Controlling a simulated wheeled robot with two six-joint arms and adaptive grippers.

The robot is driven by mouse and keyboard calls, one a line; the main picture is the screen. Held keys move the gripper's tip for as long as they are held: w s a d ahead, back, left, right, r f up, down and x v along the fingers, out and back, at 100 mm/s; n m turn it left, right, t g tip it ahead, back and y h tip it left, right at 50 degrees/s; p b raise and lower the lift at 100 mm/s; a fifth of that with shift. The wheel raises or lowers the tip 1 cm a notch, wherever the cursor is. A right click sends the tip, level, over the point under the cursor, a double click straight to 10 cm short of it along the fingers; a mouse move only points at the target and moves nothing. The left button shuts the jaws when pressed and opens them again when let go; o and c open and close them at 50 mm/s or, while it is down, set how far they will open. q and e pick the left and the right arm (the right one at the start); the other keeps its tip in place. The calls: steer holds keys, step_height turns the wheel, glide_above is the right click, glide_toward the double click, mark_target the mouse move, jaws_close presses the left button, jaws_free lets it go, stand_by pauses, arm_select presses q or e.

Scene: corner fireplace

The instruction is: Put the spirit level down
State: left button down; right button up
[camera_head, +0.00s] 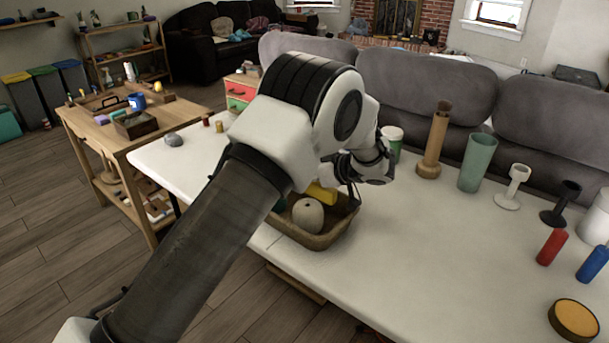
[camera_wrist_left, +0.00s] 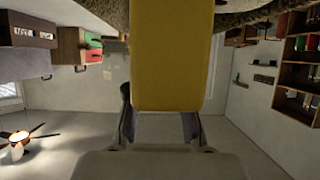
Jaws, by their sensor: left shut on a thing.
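The spirit level (camera_head: 322,194) is yellow and mostly hidden behind my left arm in the head view. In the left wrist view the spirit level (camera_wrist_left: 172,60) is a broad yellow bar reaching up out of the jaws. My left gripper (camera_head: 345,190) is shut on it, at the back part of a brown tray (camera_head: 322,240) on the white table. The gripper's fingers (camera_wrist_left: 158,125) also show on both sides of the bar in the wrist view. I cannot tell whether the level touches the tray. My right gripper is out of view.
A pale round object (camera_head: 308,215) sits in the tray, close in front of the level. A tan cylinder (camera_head: 434,145), a green cup (camera_head: 477,163) and a white stand (camera_head: 514,187) stand to the right. The white table (camera_head: 440,260) is clear right of the tray.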

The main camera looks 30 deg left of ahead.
arm_select(q)
steer(key=shift+f+b, duration=0.2)
steer(key=shift+b, duration=0.1)
steer(key=c, duration=1)
jaws_free()
steer(key=shift+r+p, duration=0.25)
steer(key=shift+p, duration=0.1)
steer(key=shift+d+r+p, duration=0.1)
steer(key=shift+r+p, duration=0.75)
steer(key=shift+p, duration=0.4)
steer(key=shift+d+r+b, duration=0.15)
steer(key=shift+d+b, duration=0.55)
steer(key=shift+d, duration=0.4)
steer(key=shift+b+v, duration=0.3)
steer(key=shift+v, duration=4.35)
